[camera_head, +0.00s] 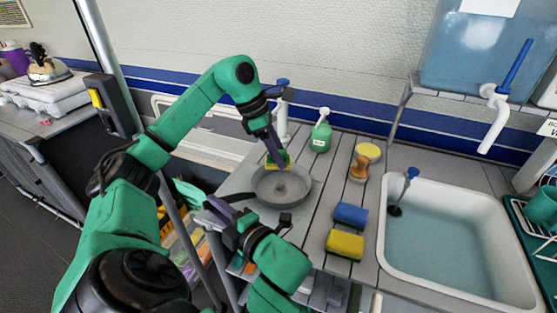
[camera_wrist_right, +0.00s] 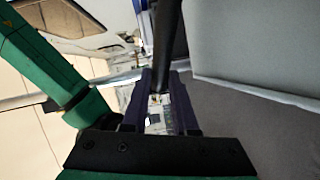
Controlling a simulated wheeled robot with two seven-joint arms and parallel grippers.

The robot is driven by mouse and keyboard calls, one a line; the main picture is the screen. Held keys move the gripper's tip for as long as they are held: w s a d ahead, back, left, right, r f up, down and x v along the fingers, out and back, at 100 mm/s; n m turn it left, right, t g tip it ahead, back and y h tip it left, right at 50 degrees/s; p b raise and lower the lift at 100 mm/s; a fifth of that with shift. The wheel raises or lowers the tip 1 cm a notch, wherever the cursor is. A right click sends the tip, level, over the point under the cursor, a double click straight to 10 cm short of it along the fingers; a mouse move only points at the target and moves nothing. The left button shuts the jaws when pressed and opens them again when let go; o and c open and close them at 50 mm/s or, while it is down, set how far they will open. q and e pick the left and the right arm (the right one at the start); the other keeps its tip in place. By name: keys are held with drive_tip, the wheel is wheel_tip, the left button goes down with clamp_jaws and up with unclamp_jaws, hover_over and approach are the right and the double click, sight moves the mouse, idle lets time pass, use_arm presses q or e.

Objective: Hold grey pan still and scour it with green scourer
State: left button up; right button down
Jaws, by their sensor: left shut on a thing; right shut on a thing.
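The grey pan (camera_head: 300,190) sits on the slatted counter left of the sink, its dark handle pointing left. My left gripper (camera_head: 276,150) reaches down from above, shut on the green scourer (camera_head: 284,157). The scourer is at the far inner side of the pan; whether it touches the metal is hard to tell. My right gripper (camera_head: 222,212) is at the pan's left, shut on the handle. In the right wrist view a dark bar, which looks like the handle (camera_wrist_right: 170,40), runs between the fingers of the right gripper (camera_wrist_right: 164,85).
A green soap bottle (camera_head: 321,135) stands behind the pan. A wooden brush (camera_head: 360,167), yellow round sponge (camera_head: 368,150), blue sponge (camera_head: 351,215) and yellow sponge (camera_head: 345,244) lie to its right. The water-filled sink (camera_head: 388,250) is further right.

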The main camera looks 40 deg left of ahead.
use_arm(q)
drive_tip(key=shift+r, duration=0.4)
drive_tip(key=shift+r, duration=3)
use_arm(e)
drive_tip(key=c, duration=0.6)
unclamp_jaws()
drive_tip(key=d, duration=0.4)
drive_tip(key=d+r, duration=0.1)
drive_tip(key=d, duration=0.7)
drive_tip(key=shift+s+r, duration=0.2)
drive_tip(key=shift+r, duration=0.1)
use_arm(q)
drive_tip(key=shift+r, duration=0.1)
use_arm(e)
drive_tip(key=shift+r, duration=0.15)
